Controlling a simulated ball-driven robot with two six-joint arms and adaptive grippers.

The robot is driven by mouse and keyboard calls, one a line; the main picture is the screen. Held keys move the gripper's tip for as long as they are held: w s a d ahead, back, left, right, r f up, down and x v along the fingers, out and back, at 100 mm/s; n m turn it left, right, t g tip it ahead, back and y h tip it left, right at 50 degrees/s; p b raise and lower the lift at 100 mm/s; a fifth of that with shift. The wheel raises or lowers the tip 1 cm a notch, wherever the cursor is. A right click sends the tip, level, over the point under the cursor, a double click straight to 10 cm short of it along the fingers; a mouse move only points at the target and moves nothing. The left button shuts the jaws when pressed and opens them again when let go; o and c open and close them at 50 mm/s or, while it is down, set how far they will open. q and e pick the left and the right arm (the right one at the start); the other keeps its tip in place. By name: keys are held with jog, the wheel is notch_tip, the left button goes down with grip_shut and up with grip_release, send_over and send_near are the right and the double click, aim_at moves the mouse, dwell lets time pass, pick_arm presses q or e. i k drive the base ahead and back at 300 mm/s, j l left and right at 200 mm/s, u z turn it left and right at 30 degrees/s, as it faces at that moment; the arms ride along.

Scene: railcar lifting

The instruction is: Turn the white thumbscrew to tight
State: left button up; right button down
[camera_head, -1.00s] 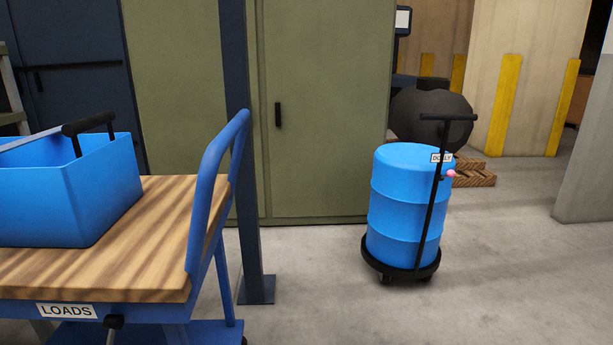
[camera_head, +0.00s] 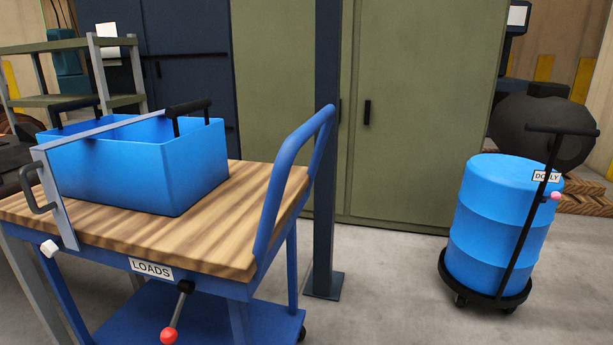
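A small white thumbscrew (camera_head: 49,248) shows at the lower left of the head view. It sits by the lower end of a grey metal bar with a dark handle (camera_head: 38,191), at the front left edge of the LOADS cart. Whether it is tight or loose cannot be told from here. Neither of my grippers is in view.
The blue-framed cart with a wooden top (camera_head: 215,238) carries a blue bin (camera_head: 180,170). A red-knobbed lever (camera_head: 169,335) hangs below its label. A blue post (camera_head: 326,150) stands right of it. A blue drum (camera_head: 500,215) sits on a dolly at right, with open floor between.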

aim_at(50, 248)
jog(key=u, duration=1.4)
jog(key=z, duration=0.5)
jog(key=i+j+z, duration=0.1)
jog(key=j+z, duration=0.25)
jog(key=i+j+z, duration=0.1)
jog(key=j+z, duration=0.55)
jog(key=j, duration=0.15)
